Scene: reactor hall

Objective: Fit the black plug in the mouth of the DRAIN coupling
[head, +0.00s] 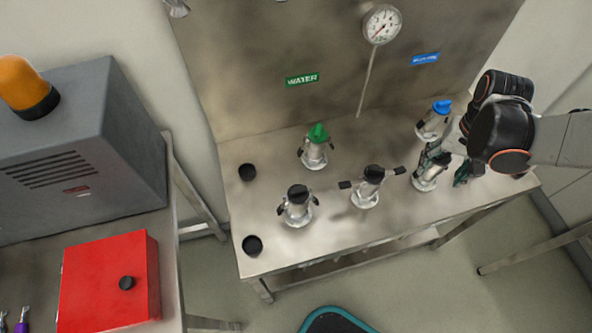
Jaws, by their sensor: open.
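No label reading DRAIN is legible in the head view, so I cannot tell which coupling is the DRAIN one. A metal coupling with a black top (298,204) stands front left on the steel bench, its side levers down. Another black-topped coupling (369,186) stands in the middle with both levers spread outward. A further coupling (425,180) stands at the right, its top partly hidden by my gripper. My gripper (450,168) is open beside that right coupling; whether it touches it is unclear. Two round black pieces, back (247,172) and front (252,245), sit at the bench's left end.
A green-topped coupling (315,152) stands below the WATER label (302,80). A blue-topped coupling (433,124) stands behind my gripper. A gauge (382,24) with a thin stem is on the back panel. A red box (108,282) and grey cabinet (85,150) are at left.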

